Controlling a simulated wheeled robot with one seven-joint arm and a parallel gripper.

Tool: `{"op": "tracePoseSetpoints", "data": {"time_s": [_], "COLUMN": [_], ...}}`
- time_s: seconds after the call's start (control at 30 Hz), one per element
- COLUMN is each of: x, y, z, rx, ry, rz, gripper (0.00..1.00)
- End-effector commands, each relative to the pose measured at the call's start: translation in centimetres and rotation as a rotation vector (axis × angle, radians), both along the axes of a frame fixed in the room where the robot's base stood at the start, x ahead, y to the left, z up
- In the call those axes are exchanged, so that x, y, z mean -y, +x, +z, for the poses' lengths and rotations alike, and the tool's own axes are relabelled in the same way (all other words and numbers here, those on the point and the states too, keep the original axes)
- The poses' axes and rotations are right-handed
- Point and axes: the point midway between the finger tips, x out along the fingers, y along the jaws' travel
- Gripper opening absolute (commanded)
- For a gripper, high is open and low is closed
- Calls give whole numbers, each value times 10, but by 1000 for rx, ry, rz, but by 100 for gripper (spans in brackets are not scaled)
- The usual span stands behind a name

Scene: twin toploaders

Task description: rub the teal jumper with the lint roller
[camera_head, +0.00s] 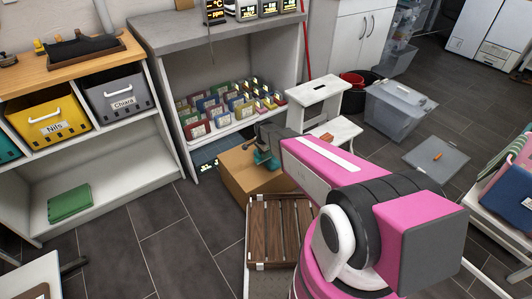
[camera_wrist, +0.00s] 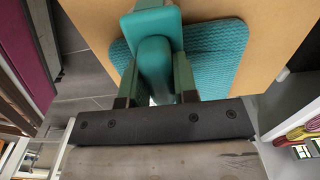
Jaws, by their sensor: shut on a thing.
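My gripper (camera_wrist: 154,72) is shut on a smooth teal tool, seemingly the lint roller (camera_wrist: 152,58), with its handle between the fingers. The roller's wider end (camera_wrist: 150,24) points away from my palm. The teal jumper (camera_wrist: 222,58), with a knitted texture, lies flat behind it on a cardboard box (camera_wrist: 265,85). The roller overlaps the jumper in the wrist view; I cannot tell whether they touch. In the head view my gripper (camera_head: 264,144) is over the box (camera_head: 240,172), and a little teal (camera_head: 266,161) shows beneath it. My arm hides much of the box.
A slatted wooden crate (camera_head: 280,232) stands in front of the box. A shelf unit with several coloured cards (camera_head: 228,108) is behind, and a white step stool (camera_head: 318,98) is to the right. A folded green cloth (camera_head: 69,203) lies on the left shelf. Floor (camera_head: 190,240) is clear at left.

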Motion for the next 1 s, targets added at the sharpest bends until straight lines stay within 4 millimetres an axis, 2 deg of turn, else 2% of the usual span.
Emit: {"op": "tracePoseSetpoints", "data": {"time_s": [0.13,0.53,1.0], "x": [-7,-7,-6], "y": [-5,-5,-6], "z": [1,5,44], "rx": [0,0,1], "ry": [0,0,1], "rz": [1,0,0], "gripper": [5,5,5]}}
